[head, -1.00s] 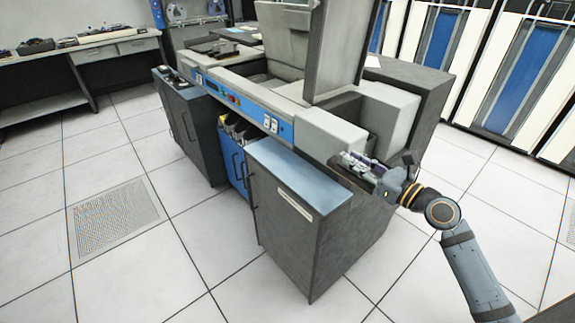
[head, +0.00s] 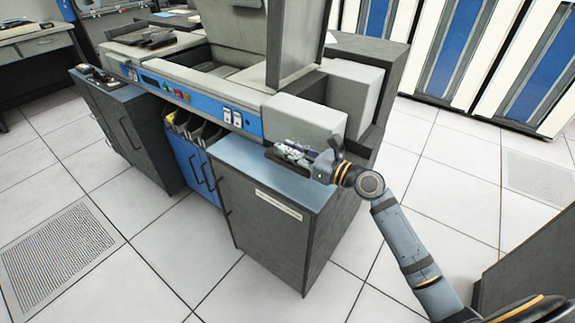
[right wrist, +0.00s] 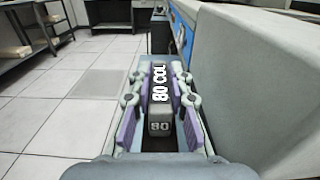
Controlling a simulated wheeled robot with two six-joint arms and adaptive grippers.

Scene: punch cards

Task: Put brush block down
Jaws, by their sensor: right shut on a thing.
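In the right wrist view the block lies lengthwise between the two purple-padded fingers. In the head view the gripper mostly hides the block. The gripper is over the right part of the blue-grey cabinet top (head: 250,158), close to the machine's grey housing. I cannot tell whether the block touches the top. My left gripper is not in view.
The card machine (head: 305,115) with its blue control panel (head: 185,95) stands behind the cabinet top. Its grey side fills the right of the wrist view. The cabinet top's left part is bare. Open tiled floor lies in front.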

